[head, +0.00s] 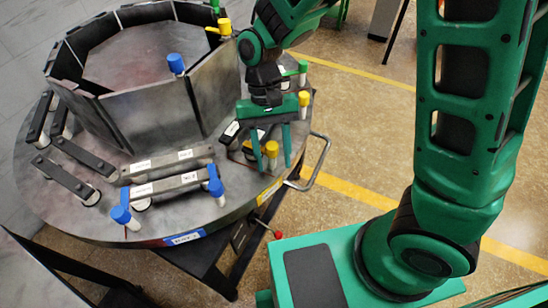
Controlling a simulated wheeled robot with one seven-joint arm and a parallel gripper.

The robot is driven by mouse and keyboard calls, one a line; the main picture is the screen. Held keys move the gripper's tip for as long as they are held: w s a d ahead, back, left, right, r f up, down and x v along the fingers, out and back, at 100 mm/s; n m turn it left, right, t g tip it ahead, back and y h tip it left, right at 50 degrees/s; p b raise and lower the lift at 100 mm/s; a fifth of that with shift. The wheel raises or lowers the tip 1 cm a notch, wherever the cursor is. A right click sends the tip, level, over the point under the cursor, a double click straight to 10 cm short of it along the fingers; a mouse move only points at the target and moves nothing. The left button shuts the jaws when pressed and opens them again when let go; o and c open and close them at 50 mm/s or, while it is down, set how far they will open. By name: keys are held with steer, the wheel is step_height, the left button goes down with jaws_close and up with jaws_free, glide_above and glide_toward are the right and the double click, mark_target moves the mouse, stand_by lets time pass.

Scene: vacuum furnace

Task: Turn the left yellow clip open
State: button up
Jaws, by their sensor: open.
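A yellow clip (272,149) on a short pale post stands near the front right rim of the round grey furnace plate (185,222). I take it as the left one of the pair; another yellow clip (303,98) sits farther back to the right. My gripper (275,168) is open and points down over the front clip. Its two green fingers stand one on each side of the clip, as seen from here. I cannot tell whether they touch it. The gripper and its fingers hide part of the bar behind.
Blue clips (121,214) and dark bars lie on the plate to the left. The raised polygonal wall (160,112) stands behind. A metal handle (318,162) juts from the right rim. A green clip (303,67) stands farther back. Open floor (370,130) lies right.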

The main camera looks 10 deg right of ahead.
steer(key=shift+s+f, duration=0.25)
steer(key=shift+f, duration=0.3)
